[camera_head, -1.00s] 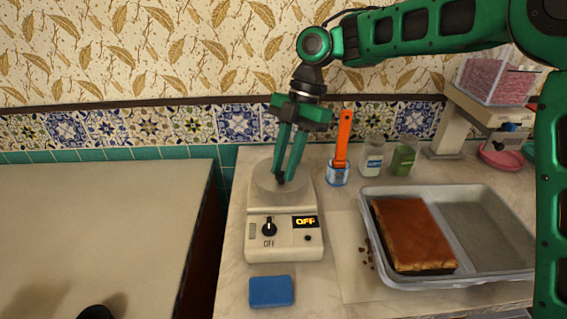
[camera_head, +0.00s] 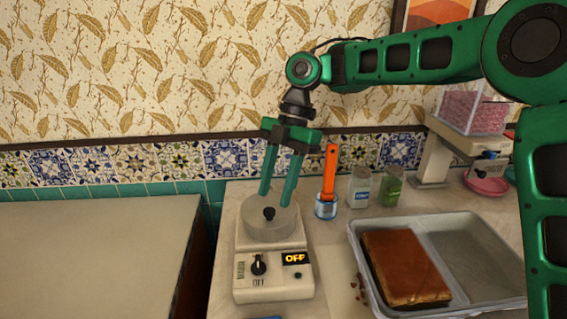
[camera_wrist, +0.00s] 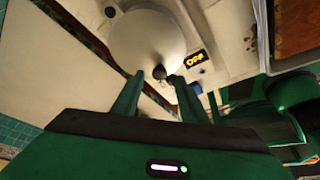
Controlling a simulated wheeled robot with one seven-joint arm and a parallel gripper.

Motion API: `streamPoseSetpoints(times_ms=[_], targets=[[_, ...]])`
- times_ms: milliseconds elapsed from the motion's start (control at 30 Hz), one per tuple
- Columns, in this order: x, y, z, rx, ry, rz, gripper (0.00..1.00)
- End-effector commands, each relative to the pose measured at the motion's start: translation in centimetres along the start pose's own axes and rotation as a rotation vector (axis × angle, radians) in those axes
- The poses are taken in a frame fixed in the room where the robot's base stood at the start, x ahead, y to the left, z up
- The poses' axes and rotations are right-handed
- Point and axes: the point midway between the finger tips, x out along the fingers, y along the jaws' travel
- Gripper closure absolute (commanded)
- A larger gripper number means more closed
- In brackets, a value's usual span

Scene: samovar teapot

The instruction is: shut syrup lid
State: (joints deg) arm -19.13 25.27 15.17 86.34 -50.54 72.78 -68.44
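The syrup warmer (camera_head: 273,276) is a cream unit with a dial and a lit display reading OFF. Its round pale lid (camera_head: 255,219) lies over the pot on top and looks about level; whether it is fully seated is hard to tell.
An orange-handled utensil (camera_head: 330,170) stands in a small blue container (camera_head: 326,207) right of the warmer, beside two jars. A metal tray (camera_head: 465,222) with a brown cake (camera_head: 405,265) is farther right. The left counter (camera_head: 90,255) is clear.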

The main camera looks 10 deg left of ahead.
Motion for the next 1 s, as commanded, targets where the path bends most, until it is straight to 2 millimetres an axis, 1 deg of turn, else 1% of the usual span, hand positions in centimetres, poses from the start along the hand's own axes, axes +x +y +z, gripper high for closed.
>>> streamPoseSetpoints(times_ms=[33, 167, 367, 500, 700, 1000], targets=[[-0.8, 0.1, 0.1, 0.001, 0.002, 0.003, 0.6], [-2.9, 0.0, 0.3, 0.001, 0.0, 0.005, 0.6], [-5.4, 0.1, 0.3, 0.001, 0.001, 0.004, 0.6], [-6.6, 0.1, 0.2, 0.001, 0.001, 0.001, 0.6], [-7.7, 0.1, 0.2, 0.002, 0.0, 0.001, 0.6], [-8.0, 0.0, 0.2, 0.003, 0.0, 0.001, 0.6]])
